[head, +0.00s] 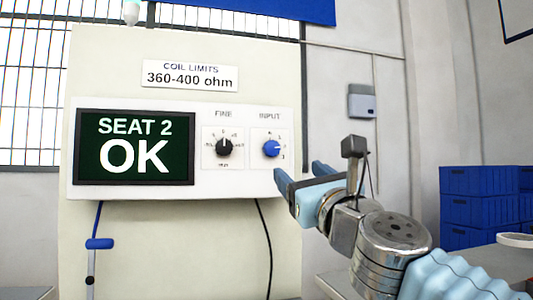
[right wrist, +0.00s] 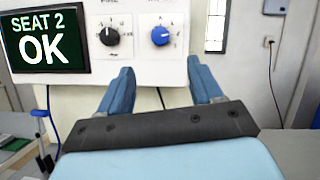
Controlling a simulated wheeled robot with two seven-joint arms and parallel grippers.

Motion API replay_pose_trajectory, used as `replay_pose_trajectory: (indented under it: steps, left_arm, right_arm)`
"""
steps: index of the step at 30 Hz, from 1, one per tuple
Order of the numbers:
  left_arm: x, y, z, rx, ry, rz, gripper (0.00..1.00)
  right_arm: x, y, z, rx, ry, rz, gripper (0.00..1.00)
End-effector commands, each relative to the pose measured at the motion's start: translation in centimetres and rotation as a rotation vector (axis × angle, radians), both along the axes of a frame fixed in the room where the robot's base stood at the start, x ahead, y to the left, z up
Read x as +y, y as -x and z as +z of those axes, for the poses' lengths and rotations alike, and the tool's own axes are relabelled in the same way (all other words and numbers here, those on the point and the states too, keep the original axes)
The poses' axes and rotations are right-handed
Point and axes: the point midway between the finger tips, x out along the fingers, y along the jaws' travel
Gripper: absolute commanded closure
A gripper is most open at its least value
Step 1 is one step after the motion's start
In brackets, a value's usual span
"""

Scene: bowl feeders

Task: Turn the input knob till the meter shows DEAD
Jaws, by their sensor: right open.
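The blue input knob (head: 271,148) is on the right of the white meter panel (head: 240,190), under the label INPUT. It also shows in the right wrist view (right wrist: 160,36), its white pointer mark toward the right. The meter screen (head: 135,147) reads SEAT 2 OK in white on dark green. My right gripper (head: 299,177) is open and empty, below and to the right of the knob in the head view. In the right wrist view its two blue fingers (right wrist: 163,75) stand apart, below the knob and not touching it. My left gripper is not in view.
A black FINE knob (head: 224,147) sits left of the input knob. A sign (head: 190,76) above reads COIL LIMITS 360-400 ohm. A blue-handled probe (head: 99,244) and a black cable (head: 265,240) hang below the panel. Blue crates (head: 480,207) stand at the right.

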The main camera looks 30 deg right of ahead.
Motion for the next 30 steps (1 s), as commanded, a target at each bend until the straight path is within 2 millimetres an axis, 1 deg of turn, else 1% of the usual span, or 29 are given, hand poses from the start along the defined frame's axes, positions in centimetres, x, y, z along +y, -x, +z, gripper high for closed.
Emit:
replay_pose_trajectory:
  steps: [2, 5, 12, 18, 21, 24, 30]
  left_arm:
    - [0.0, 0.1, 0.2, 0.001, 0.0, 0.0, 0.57]
    - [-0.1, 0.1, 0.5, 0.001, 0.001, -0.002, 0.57]
    - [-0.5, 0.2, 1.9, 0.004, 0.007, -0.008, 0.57]
    - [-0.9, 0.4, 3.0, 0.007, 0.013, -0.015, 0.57]
    - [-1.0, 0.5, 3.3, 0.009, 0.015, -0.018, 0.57]
    - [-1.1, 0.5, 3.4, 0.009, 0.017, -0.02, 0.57]
    - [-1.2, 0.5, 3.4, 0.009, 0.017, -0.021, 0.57]
  right_arm:
    - [-0.1, -0.6, 0.3, 0.0, 0.0, 0.001, 0.35]
    - [-0.3, -2.2, 0.9, 0.002, -0.001, 0.002, 0.35]
    - [-1.2, -7.3, 3.2, 0.003, -0.002, 0.001, 0.35]
    - [-1.8, -10.7, 4.6, 0.002, -0.002, 0.0, 0.35]
    - [-2.0, -11.7, 5.0, 0.002, -0.001, 0.0, 0.35]
    - [-2.1, -12.3, 5.1, 0.001, 0.0, 0.0, 0.35]
    - [-2.1, -12.5, 5.1, 0.0, 0.0, 0.0, 0.35]
